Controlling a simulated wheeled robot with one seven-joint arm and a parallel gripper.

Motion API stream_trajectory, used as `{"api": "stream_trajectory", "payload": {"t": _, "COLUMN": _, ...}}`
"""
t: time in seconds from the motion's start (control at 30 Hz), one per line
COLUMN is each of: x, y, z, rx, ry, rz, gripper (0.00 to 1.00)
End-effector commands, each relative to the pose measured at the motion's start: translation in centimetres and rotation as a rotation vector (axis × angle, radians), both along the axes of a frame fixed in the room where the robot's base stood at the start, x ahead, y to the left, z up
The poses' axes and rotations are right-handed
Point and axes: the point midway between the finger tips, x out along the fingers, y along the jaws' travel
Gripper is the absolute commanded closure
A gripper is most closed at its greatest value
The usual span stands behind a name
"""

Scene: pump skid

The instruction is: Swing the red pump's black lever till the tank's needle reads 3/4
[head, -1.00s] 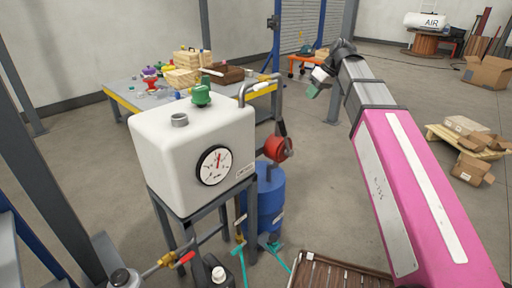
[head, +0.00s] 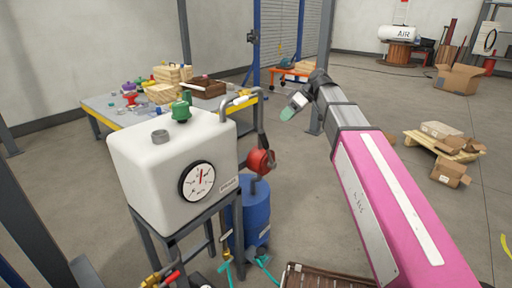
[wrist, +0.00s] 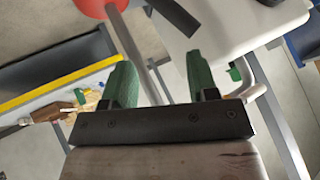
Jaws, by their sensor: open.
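The white tank (head: 150,165) stands on a grey frame. Its round gauge (head: 197,181) has a red needle pointing about straight up; the marks are too small to read. The red pump (head: 261,162) sits right of the tank above a blue drum, and its black lever (head: 262,139) rises from it. My gripper (head: 290,112), with green fingers, is up and to the right of the pump, apart from it. In the wrist view my gripper (wrist: 163,82) is open and empty, with the red pump (wrist: 100,8) and black lever (wrist: 174,14) beyond the fingers.
A bent grey pipe (head: 240,92) and a green valve (head: 181,112) are on top of the tank. A cluttered workbench (head: 100,104) stands behind. The blue drum (head: 256,210) is below the pump. Open floor lies to the right, with a pallet (head: 440,146) and boxes farther off.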

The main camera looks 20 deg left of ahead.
Motion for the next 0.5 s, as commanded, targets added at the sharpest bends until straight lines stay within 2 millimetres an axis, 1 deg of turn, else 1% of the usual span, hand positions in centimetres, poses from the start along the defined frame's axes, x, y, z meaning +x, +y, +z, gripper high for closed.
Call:
{"api": "stream_trajectory", "payload": {"t": 0.03, "x": 0.2, "y": 0.2, "z": -1.2, "rx": 0.067, "ry": 0.010, "rz": 0.067, "gripper": 0.46}}
{"api": "stream_trajectory", "payload": {"t": 0.2, "x": 0.1, "y": 0.7, "z": -4.1, "rx": 0.350, "ry": -0.009, "rz": 0.284, "gripper": 0.46}}
{"api": "stream_trajectory", "payload": {"t": 0.33, "x": 0.3, "y": 0.5, "z": -5.9, "rx": 0.591, "ry": -0.057, "rz": 0.406, "gripper": 0.46}}
{"api": "stream_trajectory", "payload": {"t": 0.5, "x": 0.6, "y": -0.3, "z": -7.7, "rx": 0.868, "ry": -0.152, "rz": 0.491, "gripper": 0.46}}
